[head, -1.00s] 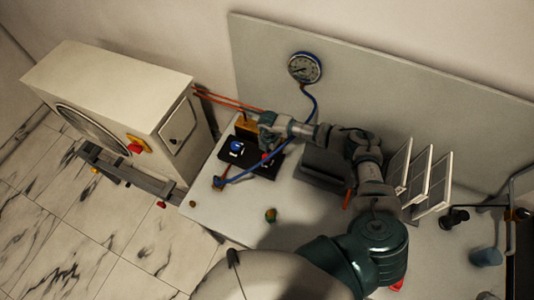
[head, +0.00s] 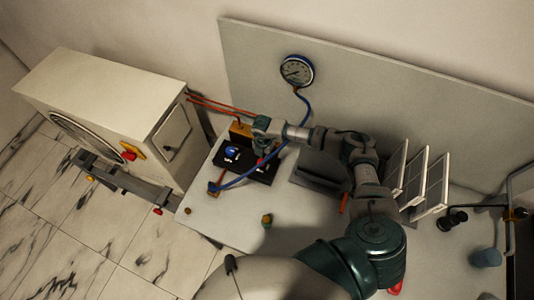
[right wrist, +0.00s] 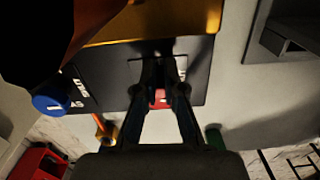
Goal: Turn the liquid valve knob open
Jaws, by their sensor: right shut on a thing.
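A black valve panel (head: 233,163) lies on the table, with a blue knob (head: 231,152) at its left and a red knob (head: 260,162) at its right. My right gripper (head: 262,152) points down at the red knob. In the right wrist view, its fingers (right wrist: 162,82) are close together, with the red knob (right wrist: 160,98) between them. The fingers hide part of the red knob, so its exact turn is hard to tell. The blue knob (right wrist: 50,103) is apart from the fingers. My left gripper is not in view.
A brass-coloured block (head: 240,130) stands behind the panel. A blue hose (head: 240,182) crosses in front of it, up to a round gauge (head: 297,71). A white outdoor unit (head: 105,95) stands left. White upright panels (head: 415,180) stand at right.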

